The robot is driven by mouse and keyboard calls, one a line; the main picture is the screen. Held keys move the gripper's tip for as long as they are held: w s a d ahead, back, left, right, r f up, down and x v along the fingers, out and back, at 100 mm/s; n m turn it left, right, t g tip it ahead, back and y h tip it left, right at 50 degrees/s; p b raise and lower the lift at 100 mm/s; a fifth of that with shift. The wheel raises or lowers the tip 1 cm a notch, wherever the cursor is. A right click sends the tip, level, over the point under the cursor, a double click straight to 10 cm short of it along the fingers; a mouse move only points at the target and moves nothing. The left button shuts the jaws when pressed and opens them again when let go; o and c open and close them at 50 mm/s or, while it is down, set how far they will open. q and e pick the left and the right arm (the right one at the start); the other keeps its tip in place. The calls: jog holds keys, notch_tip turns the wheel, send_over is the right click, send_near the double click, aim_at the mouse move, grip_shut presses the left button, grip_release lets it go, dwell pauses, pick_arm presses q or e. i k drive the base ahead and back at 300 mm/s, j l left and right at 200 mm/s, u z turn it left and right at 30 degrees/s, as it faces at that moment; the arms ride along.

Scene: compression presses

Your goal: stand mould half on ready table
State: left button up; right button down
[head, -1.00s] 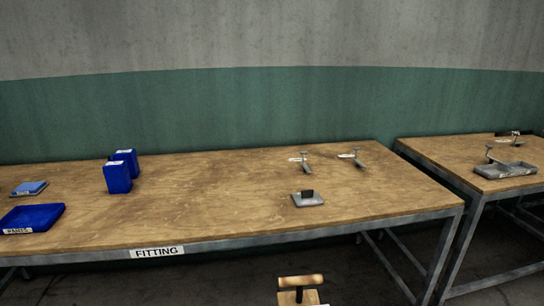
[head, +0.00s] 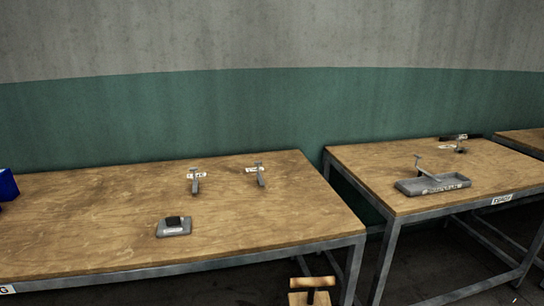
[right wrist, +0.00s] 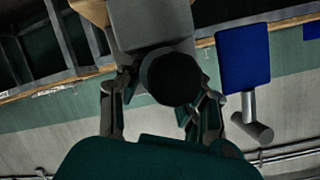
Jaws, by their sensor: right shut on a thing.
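In the right wrist view my right gripper (right wrist: 165,92) is shut on the dark round knob of a grey block, which I take to be the mould half (right wrist: 150,25). Its far end is cut off by the frame's top edge. In the head view neither gripper shows. A table (head: 455,160) stands at the right, with a front label (head: 502,200) too small to read; I cannot tell whether it is the ready table. It bears a grey tray (head: 410,188) with a T-shaped metal piece.
The fitting table (head: 90,240) at left bears a grey plate with a black knob (head: 174,231) and two metal pieces with tags (head: 195,182). A gap separates the tables. A wooden T-handled thing (head: 312,283) shows at the bottom.

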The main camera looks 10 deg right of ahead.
aim_at(441, 158)
jog(key=i+l, duration=0.1)
jog(key=l, duration=0.35)
jog(key=i+l, duration=0.1)
jog(key=l, duration=0.3)
jog(key=i+l+z, duration=0.1)
jog(key=l, duration=0.35)
jog(key=i+l, duration=0.1)
jog(key=l, duration=0.3)
jog(key=i+l, duration=0.1)
jog(key=l, duration=0.35)
